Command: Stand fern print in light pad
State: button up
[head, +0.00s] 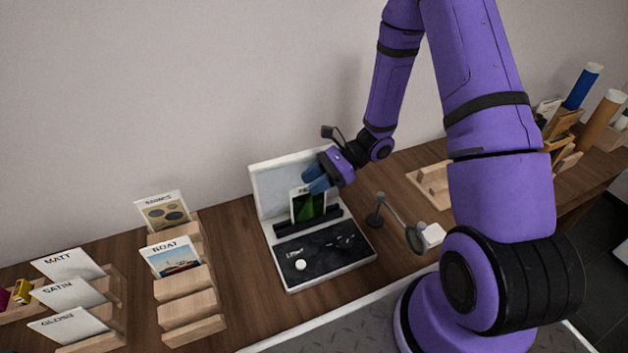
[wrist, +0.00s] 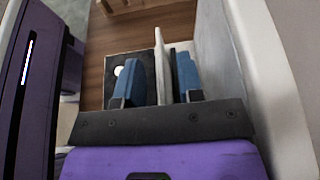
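The fern print (head: 307,207), a small card with a green picture, stands upright at the dark slotted bar of the light pad (head: 358,257). The pad is a white-framed box with a black panel, a round white knob and a pale upright back. My gripper (head: 318,178) is at the print's upper right, its blue fingers covering part of it. In the wrist view the print shows edge-on as a pale strip (wrist: 160,70) between the blue fingers (wrist: 160,80). A narrow dark gap shows beside the strip, and the fingers look apart. The print's bottom edge is hard to see.
A wooden stepped rack (head: 190,311) at left holds a boat print (head: 172,258) and another print (head: 165,213). MATT, SATIN and GLOSS cards (head: 68,327) stand further left. A magnifier on a stand (head: 414,238) is close to the pad's right. Tubes (head: 582,88) stand far right.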

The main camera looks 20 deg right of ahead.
jog(key=v, duration=1)
jog(key=shift+d+r, duration=0.25)
jog(key=shift+d, duration=0.1)
dwell(0.4)
notch_tip(320, 180, up, 9)
dwell(1.1)
dwell(2.2)
